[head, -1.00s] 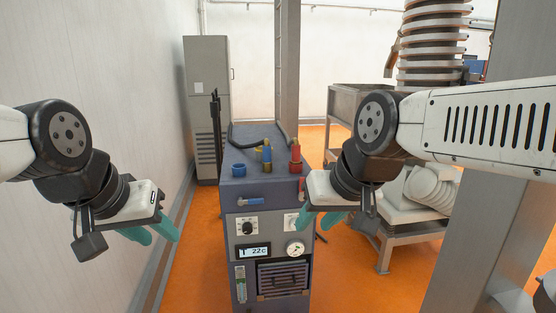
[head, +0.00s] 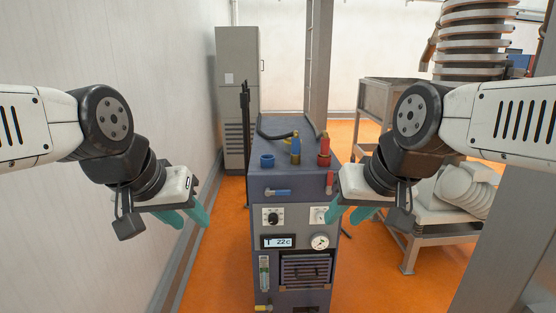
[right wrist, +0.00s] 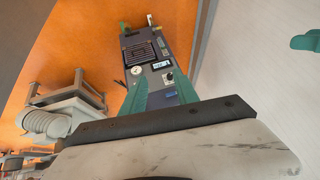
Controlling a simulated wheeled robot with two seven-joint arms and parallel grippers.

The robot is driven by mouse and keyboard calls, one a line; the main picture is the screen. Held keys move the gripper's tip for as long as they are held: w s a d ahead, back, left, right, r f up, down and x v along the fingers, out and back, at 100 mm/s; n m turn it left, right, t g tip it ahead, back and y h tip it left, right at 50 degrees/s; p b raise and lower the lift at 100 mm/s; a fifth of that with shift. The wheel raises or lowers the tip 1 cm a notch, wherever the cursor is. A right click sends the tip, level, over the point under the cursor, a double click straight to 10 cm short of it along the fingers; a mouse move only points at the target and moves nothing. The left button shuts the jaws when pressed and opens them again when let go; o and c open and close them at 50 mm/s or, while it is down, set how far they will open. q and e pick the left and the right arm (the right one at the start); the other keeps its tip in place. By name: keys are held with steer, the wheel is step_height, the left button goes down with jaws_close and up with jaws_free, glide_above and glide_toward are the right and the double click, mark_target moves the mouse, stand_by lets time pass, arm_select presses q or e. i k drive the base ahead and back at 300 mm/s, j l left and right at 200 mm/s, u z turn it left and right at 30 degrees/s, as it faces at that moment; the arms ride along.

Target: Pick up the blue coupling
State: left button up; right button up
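A short blue ring-shaped coupling (head: 267,161) stands on the left part of the top of the grey-blue machine (head: 290,185). My right gripper (head: 341,222) is open, in front of the machine's right side in the head view. In the right wrist view its two teal fingers (right wrist: 157,85) are apart with nothing held. Both grippers are clear of the couplings.
A red fitting (head: 324,152) stands at the machine's right edge, with black hoses behind. A grey pillar (head: 500,220) is at right, a white wall (head: 110,60) at left, a cabinet (head: 237,90) behind.

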mark_target(295, 154)
steer(key=i+j, duration=0.1)
steer(key=i, duration=0.35)
steer(key=i+j, duration=0.15)
steer(key=i, duration=0.3)
steer(key=i+j, duration=0.1)
steer(key=i, duration=0.3)
steer(key=i+l+z, duration=0.05)
